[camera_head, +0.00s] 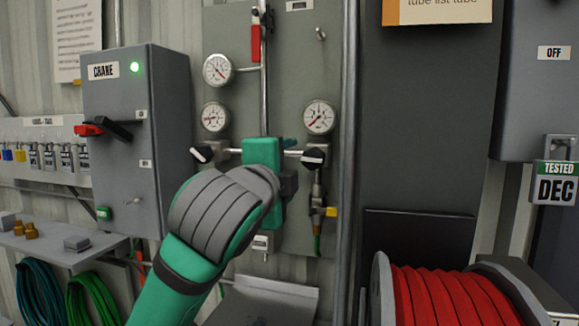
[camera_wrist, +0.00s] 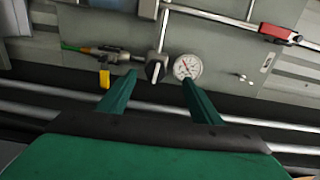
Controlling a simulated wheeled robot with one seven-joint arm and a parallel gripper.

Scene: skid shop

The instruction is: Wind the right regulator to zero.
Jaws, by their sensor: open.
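The mark lies roughly level in the head view. The gauge has a thin needle; its exact reading is too small to tell. In the wrist view the knob (camera_wrist: 155,70) shows between my two green fingertips, with the gauge (camera_wrist: 187,66) by the right fingertip. My gripper (camera_wrist: 158,77) is open and empty, facing the knob. I cannot tell whether the fingers touch it.
The left regulator's knob (camera_head: 203,154) and two more gauges (camera_head: 214,117) are on the panel's left. A vertical pipe (camera_head: 349,120) runs just right of the right regulator. A grey crane box (camera_head: 139,130) is at left, a red hose reel (camera_head: 450,295) at lower right.

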